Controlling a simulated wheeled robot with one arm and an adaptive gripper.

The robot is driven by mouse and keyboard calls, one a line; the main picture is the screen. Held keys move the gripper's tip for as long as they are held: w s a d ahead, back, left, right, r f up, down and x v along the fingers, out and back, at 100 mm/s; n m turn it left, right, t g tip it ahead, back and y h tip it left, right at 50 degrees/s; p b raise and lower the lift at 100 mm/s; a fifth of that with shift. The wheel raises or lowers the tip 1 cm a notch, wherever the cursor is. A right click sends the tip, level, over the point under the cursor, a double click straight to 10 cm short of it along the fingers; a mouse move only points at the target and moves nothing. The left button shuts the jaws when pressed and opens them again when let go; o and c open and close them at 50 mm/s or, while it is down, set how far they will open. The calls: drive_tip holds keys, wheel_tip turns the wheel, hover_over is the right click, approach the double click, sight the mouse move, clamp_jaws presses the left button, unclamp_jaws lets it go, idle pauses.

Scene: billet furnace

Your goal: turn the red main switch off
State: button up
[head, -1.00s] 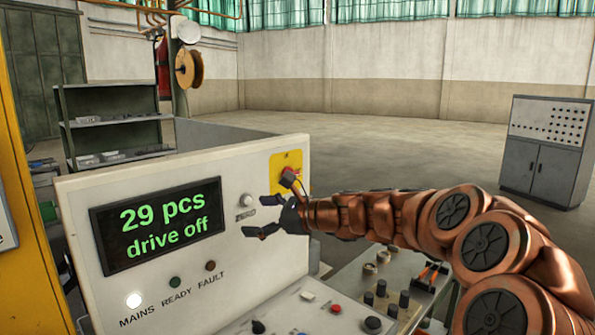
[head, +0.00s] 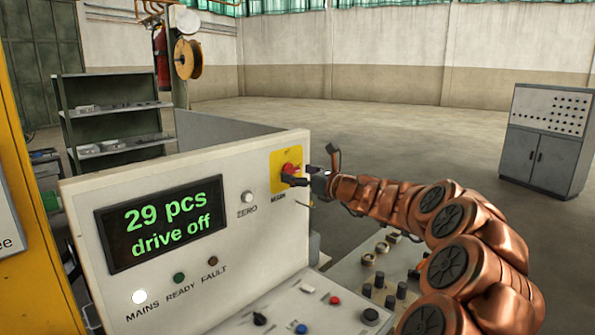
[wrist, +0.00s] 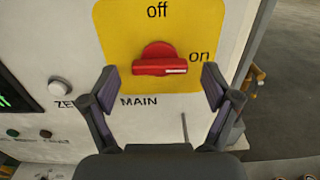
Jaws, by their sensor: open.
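The red main switch (wrist: 160,62) sits on a yellow plate (wrist: 118,22) marked "off" at the top and "on" at the right. Its handle lies level, with the white mark toward "on". In the head view the switch (head: 290,168) is at the right end of the pale panel, on its yellow plate (head: 280,182). My gripper (wrist: 156,82) is open in front of the switch, with one finger on each side of the handle in the wrist view. It also shows in the head view (head: 300,180); I cannot tell whether a finger touches.
The display (head: 165,222) reads "29 pcs, drive off". The white MAINS lamp (head: 139,297) is lit. The ZERO button (head: 247,198) is left of the switch. A lower desk with knobs and buttons (head: 302,328) juts out below. Floor behind is open.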

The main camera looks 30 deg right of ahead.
drive_tip(key=shift+w+a, duration=0.1)
drive_tip(key=shift+w, duration=0.2)
drive_tip(key=shift+c, duration=0.4)
drive_tip(key=c, duration=1.1)
